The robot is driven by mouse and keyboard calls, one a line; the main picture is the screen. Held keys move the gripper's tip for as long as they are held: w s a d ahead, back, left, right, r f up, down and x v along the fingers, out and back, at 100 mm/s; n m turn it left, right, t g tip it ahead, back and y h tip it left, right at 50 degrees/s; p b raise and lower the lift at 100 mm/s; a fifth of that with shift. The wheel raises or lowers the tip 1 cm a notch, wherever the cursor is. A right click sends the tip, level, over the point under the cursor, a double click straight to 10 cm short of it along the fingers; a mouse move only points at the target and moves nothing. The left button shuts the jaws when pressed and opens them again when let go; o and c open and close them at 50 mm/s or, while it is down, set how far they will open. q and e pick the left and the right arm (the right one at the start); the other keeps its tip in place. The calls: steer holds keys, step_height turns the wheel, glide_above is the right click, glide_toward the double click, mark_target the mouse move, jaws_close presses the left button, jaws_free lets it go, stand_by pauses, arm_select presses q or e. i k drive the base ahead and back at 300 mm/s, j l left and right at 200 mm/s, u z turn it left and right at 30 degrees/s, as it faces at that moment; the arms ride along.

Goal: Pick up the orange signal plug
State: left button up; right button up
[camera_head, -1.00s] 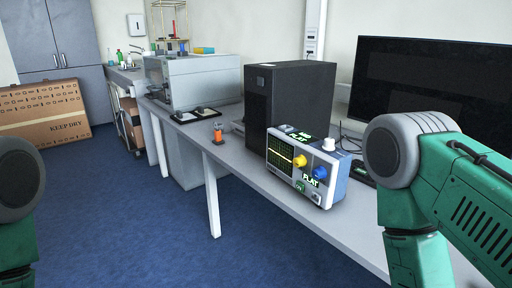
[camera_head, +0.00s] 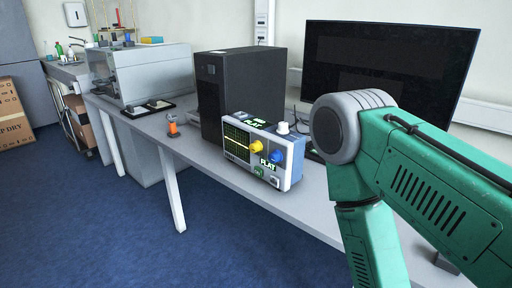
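The orange signal plug (camera_head: 172,127) stands small and upright near the front edge of the long grey table (camera_head: 217,170), left of the black computer tower. It looks orange with a grey part, and its fine detail is too small to tell. My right arm fills the right side of the view, but its gripper is out of view. My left arm and its gripper are not in view. Nothing of mine is near the plug.
A signal box (camera_head: 263,150) with a green screen and coloured knobs stands on the table right of the plug. Behind are the black tower (camera_head: 238,95), a monitor (camera_head: 388,65) and a grey machine (camera_head: 143,75). Blue floor (camera_head: 100,215) is open at the left front.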

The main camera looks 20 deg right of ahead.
mark_target(172, 126)
steer(key=i+j+z, duration=0.25)
steer(key=i+j, duration=0.55)
